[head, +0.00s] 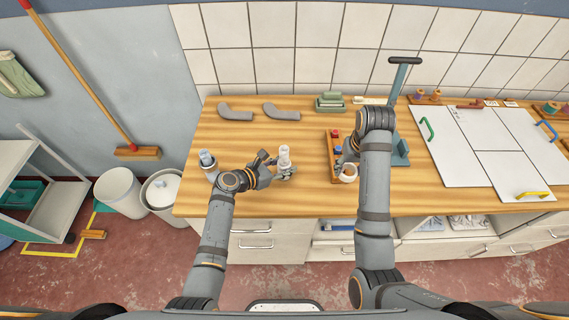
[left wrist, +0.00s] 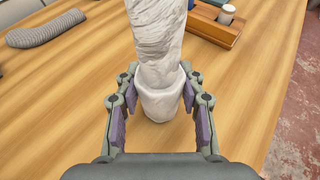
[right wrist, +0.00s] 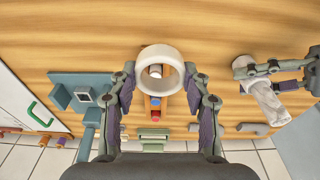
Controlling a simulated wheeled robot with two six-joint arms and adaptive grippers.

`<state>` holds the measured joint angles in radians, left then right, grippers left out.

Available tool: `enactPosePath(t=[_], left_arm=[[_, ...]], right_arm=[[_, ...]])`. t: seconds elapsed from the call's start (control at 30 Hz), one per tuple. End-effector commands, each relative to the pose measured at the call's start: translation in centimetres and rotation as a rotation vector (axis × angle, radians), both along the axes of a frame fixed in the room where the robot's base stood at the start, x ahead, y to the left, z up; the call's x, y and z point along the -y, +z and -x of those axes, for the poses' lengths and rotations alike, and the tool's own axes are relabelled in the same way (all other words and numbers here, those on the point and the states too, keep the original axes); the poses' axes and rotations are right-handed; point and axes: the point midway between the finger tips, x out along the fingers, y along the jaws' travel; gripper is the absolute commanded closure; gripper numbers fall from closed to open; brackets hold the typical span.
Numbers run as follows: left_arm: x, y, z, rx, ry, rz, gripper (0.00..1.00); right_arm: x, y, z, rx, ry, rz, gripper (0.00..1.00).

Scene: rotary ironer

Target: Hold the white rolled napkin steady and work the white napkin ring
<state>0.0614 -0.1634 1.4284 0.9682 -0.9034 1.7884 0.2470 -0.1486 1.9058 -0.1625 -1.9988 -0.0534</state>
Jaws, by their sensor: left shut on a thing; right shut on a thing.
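The white rolled napkin (head: 284,154) stands upright on the wooden table in the head view. In the left wrist view, the napkin (left wrist: 156,40) rises from a white cup-like collar (left wrist: 161,103) around its lower end. My left gripper (head: 284,173) is shut on this low part, one finger on each side. The white napkin ring (right wrist: 143,70) is in my right gripper (right wrist: 161,82), with its opening facing the right wrist camera. In the head view the ring (head: 348,179) is right of the napkin and apart from it, near the table's front edge.
A wooden tray (head: 333,174) with small coloured items is beside my right gripper. A blue-grey stand (head: 398,150) is behind my right arm. Grey curved pieces (head: 236,113) lie at the back.

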Motion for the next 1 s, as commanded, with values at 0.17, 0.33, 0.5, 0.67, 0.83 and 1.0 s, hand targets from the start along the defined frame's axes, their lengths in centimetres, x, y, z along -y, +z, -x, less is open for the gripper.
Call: enactPosePath(t=[0.17, 0.33, 0.5, 0.67, 0.83, 1.0], left_arm=[[0.0, 0.03, -0.01, 0.0, 0.0, 0.0, 0.97], [-0.01, -0.11, -0.01, 0.0, 0.0, 0.0, 0.97], [-0.01, -0.35, -0.01, 0.0, 0.0, 0.0, 0.97], [-0.01, -0.32, -0.01, 0.0, 0.0, 0.0, 0.47], [0.0, -0.32, 0.0, 0.0, 0.0, 0.0, 0.47], [0.0, -0.32, 0.01, 0.0, 0.0, 0.0, 0.47]], right_arm=[[0.0, 0.01, 0.0, 0.0, 0.0, 0.0, 0.73], [0.0, 0.0, 0.0, 0.0, 0.0, 0.0, 0.73], [0.0, 0.01, 0.0, 0.0, 0.0, 0.0, 0.73], [0.0, 0.01, 0.0, 0.0, 0.0, 0.0, 0.73], [0.0, 0.01, 0.0, 0.0, 0.0, 0.0, 0.73], [0.0, 0.0, 0.0, 0.0, 0.0, 0.0, 0.73]])
